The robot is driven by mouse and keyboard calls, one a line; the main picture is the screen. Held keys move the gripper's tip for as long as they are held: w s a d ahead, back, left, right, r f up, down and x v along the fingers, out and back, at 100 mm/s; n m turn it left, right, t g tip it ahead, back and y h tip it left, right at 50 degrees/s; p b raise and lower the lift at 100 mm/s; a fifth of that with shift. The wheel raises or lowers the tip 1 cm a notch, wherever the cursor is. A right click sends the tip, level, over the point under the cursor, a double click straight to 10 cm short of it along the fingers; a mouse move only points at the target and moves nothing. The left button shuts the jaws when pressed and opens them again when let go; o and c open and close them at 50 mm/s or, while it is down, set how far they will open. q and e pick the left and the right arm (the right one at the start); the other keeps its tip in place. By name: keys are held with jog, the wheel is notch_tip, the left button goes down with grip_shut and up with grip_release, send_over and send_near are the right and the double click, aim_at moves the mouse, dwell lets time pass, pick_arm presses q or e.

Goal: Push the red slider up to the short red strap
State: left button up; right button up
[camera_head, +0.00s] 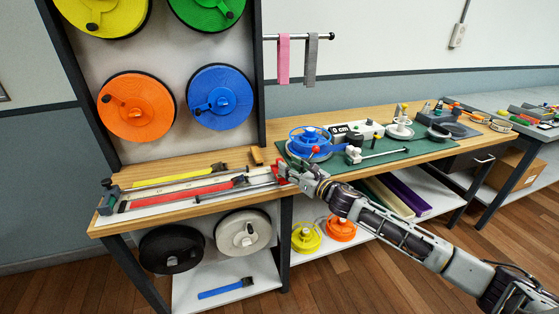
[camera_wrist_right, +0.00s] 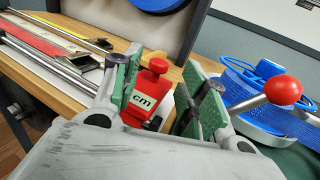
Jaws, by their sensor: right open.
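The red slider (camera_head: 280,171) is at the right end of the measuring rail (camera_head: 118,205). In the right wrist view it is a red block (camera_wrist_right: 157,83) with a knob on top and a white "cm" label. The red strap (camera_head: 178,194) lies along the rail to the left, with a dark buckle at its right end; a gap separates buckle and slider. My right gripper (camera_head: 287,173) is at the slider, its green-padded fingers (camera_wrist_right: 163,80) apart, one on each side of the red block. I cannot tell whether either finger touches it. My left gripper is out of view.
A yellow strap (camera_head: 180,177) lies behind the red one. A green mat (camera_head: 400,150) to the right carries a blue reel (camera_head: 309,141) and a red-knobbed lever (camera_wrist_right: 283,90) close to the right finger. A board with coloured reels stands behind the rail.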

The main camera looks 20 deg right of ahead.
aim_at(279, 160)
jog(key=shift+x, duration=3)
grip_shut()
